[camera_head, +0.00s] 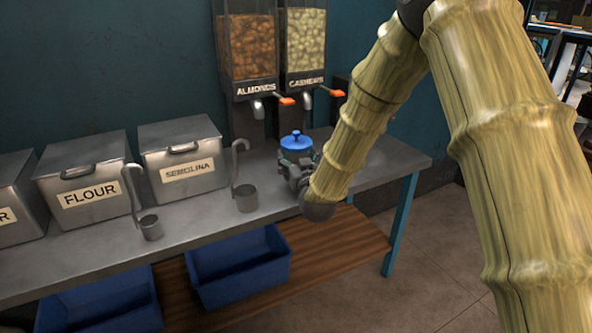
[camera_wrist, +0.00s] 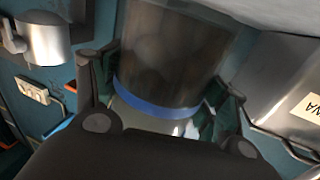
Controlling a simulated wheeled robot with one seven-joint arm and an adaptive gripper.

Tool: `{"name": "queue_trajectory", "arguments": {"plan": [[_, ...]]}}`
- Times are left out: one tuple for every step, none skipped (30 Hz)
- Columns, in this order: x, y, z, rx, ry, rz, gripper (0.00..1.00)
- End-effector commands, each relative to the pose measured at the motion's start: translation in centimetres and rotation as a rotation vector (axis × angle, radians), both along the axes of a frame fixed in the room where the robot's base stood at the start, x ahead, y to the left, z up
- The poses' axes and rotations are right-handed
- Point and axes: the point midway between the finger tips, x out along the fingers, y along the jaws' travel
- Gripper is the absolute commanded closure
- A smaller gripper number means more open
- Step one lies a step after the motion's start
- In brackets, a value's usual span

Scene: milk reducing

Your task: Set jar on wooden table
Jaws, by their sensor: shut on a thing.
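The jar has a blue lid with a knob (camera_head: 296,142) and stands upright at the right part of the grey table in the head view. Its clear body (camera_wrist: 170,55) shows in the wrist view, which looks turned upside down; dark brownish shapes show through it. My gripper (camera_head: 297,165) is shut on the jar, with one finger on each side just under the lid. The jar's lower part is hidden by my gripper in the head view, so I cannot tell whether its base touches the table. The only wooden surface in view is the brown lower shelf (camera_head: 330,248).
The grey metal tabletop (camera_head: 195,215) carries bins marked flour (camera_head: 85,185) and semolina (camera_head: 185,165), and two ladles. Almond (camera_head: 250,50) and cashew (camera_head: 304,45) dispensers stand behind the jar. Blue crates (camera_head: 240,275) sit under the tabletop. The tabletop's right end is clear.

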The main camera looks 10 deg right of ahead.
Motion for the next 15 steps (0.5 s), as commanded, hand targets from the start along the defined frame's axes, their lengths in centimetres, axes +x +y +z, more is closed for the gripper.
{"name": "queue_trajectory", "arguments": {"plan": [[0.4, 0.0, 0.1, 0.000, -0.003, -0.001, 0.60], [0.6, 0.0, 0.1, 0.000, -0.003, 0.000, 0.60], [0.7, 0.0, 0.0, 0.000, -0.002, 0.000, 0.60], [0.8, 0.0, 0.0, 0.000, -0.002, 0.000, 0.60], [0.8, 0.0, -0.2, 0.000, -0.001, 0.000, 0.60], [0.8, 0.0, -0.4, 0.000, -0.001, 0.000, 0.60], [0.8, 0.0, -0.7, 0.000, -0.001, 0.000, 0.60], [0.8, -0.1, -1.0, 0.000, 0.000, 0.000, 0.60], [0.8, -0.1, -1.5, 0.000, 0.001, 0.000, 0.60], [0.8, 0.0, -1.9, 0.000, 0.001, 0.000, 0.60], [0.8, 0.0, -2.3, 0.000, 0.001, 0.000, 0.60], [0.8, -0.1, -2.8, 0.000, 0.001, -0.001, 0.60], [0.8, -0.1, -3.1, 0.000, 0.000, -0.001, 0.60], [0.8, -0.1, -3.3, 0.000, 0.000, -0.001, 0.60], [0.8, 0.0, -3.5, 0.000, -0.001, -0.001, 0.60]]}}
